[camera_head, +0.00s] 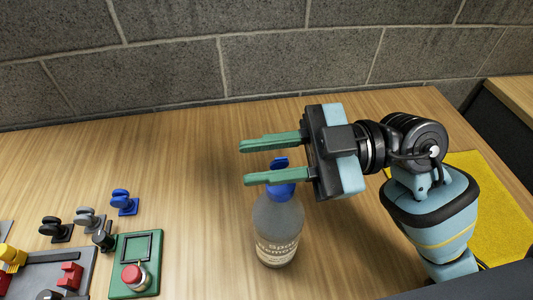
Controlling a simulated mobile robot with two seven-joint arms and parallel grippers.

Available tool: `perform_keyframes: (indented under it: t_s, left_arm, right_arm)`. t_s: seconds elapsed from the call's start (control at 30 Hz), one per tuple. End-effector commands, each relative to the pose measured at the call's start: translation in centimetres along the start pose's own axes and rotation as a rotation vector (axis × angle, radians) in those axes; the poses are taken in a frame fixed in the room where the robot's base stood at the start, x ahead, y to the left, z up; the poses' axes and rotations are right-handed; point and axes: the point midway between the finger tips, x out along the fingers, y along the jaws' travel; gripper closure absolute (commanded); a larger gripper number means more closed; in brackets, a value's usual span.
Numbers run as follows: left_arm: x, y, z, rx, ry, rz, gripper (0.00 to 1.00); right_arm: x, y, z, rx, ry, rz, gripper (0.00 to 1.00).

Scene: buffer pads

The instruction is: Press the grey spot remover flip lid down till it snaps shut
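The spot remover bottle (277,228) is grey with a "Spot Remover" label and stands upright on the table. Its blue cap (283,189) has a blue flip lid (279,163) that sticks up, open. My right gripper (243,163) comes in from the right with its two green fingers apart and pointing left. The raised lid shows between the fingers, and the near finger hides part of the cap. I cannot tell whether a finger touches the lid or cap. My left gripper is not in view.
At left lie a green pad (118,290) with a red button (134,276), a grey board (75,257) with red and yellow parts, and several small clips, one blue (124,202). A yellow mat (497,220) lies at right. A block wall (180,60) stands behind.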

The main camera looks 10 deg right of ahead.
Motion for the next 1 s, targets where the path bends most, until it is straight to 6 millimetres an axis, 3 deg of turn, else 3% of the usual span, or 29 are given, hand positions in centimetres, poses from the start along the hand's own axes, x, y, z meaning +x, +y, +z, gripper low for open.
perform_keyframes:
  t_s: [0.07,0.27,0.67,1.0]
  left_arm:
    - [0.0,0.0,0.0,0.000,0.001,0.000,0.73]
    - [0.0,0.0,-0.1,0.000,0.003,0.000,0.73]
    - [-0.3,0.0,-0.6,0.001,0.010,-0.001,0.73]
    - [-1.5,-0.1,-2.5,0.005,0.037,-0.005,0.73]
  right_arm:
    - [0.0,0.0,0.0,0.000,0.000,0.000,0.73]
    - [0.0,0.0,0.0,0.000,0.000,0.000,0.99]
    - [-0.1,-0.1,-0.1,-0.029,-0.002,-0.001,1.00]
    - [-0.1,-1.0,-0.2,-0.231,-0.004,-0.001,1.00]
